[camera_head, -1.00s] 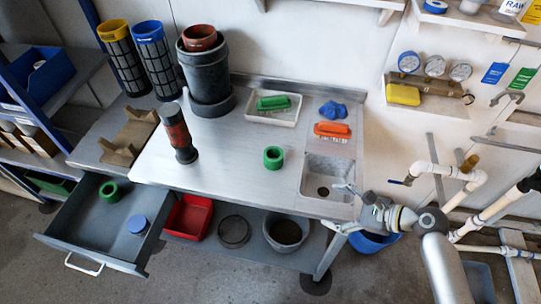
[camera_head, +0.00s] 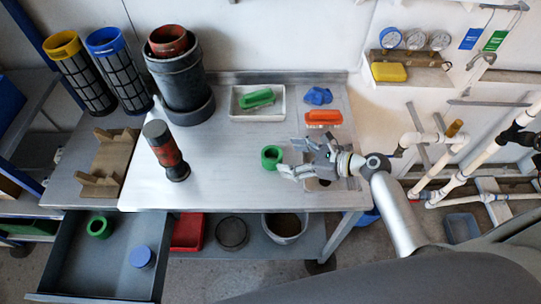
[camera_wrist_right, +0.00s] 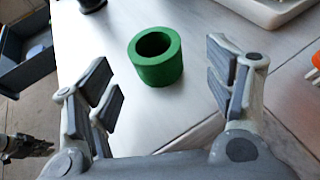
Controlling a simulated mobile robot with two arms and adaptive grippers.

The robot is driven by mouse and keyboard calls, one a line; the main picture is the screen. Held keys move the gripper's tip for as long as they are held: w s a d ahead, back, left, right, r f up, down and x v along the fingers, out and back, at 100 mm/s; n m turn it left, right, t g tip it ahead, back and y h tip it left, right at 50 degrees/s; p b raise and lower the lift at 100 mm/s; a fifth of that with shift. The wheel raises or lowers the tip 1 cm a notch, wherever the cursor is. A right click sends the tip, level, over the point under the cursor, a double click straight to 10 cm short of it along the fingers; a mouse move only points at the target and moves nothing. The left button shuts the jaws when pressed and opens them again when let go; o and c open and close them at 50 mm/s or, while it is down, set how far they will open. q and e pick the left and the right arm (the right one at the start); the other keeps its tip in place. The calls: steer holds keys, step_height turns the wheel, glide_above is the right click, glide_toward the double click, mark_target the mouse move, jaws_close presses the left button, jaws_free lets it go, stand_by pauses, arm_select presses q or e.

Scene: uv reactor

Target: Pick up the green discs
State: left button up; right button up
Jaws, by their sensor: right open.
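One green disc (camera_head: 271,157), a thick ring with a hole, stands on the steel table. It also shows in the right wrist view (camera_wrist_right: 156,57), beyond and between my spread fingers. A second green disc (camera_head: 99,227) lies in the open grey drawer at the lower left. My right gripper (camera_head: 283,158) is open and empty, just right of the table disc, with its fingers pointing at it. In the right wrist view my right gripper (camera_wrist_right: 165,80) does not enclose the disc. My left gripper is not identifiable in the head view.
A blue disc (camera_head: 141,257) lies in the drawer (camera_head: 75,270). A dark red cylinder (camera_head: 166,150) stands left of the table disc. A white tray (camera_head: 257,114) with a green brush and an orange brush (camera_head: 323,118) sit behind.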

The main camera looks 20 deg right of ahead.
mark_target(281, 157)
steer(key=shift+w+a+f, duration=0.1)
steer(key=shift+w+a, duration=0.15)
steer(key=shift+a, duration=0.05)
steer(key=shift+w+a+f, duration=0.1)
steer(key=shift+w+a, duration=0.1)
steer(key=shift+a, duration=0.1)
steer(key=x, duration=0.3)
steer(key=shift+w+a+f+p, duration=0.1)
steer(key=shift+a+p, duration=0.25)
steer(key=shift+a, duration=0.05)
steer(key=shift+w+a+f, duration=0.25)
steer(key=shift+w+a, duration=0.05)
arm_select(q)
steer(key=shift+w+a+r, duration=0.15)
steer(key=shift+a+r, duration=0.15)
steer(key=shift+r, duration=0.05)
arm_select(e)
steer(key=c, duration=1.1)
arm_select(q)
steer(key=shift+d, duration=0.15)
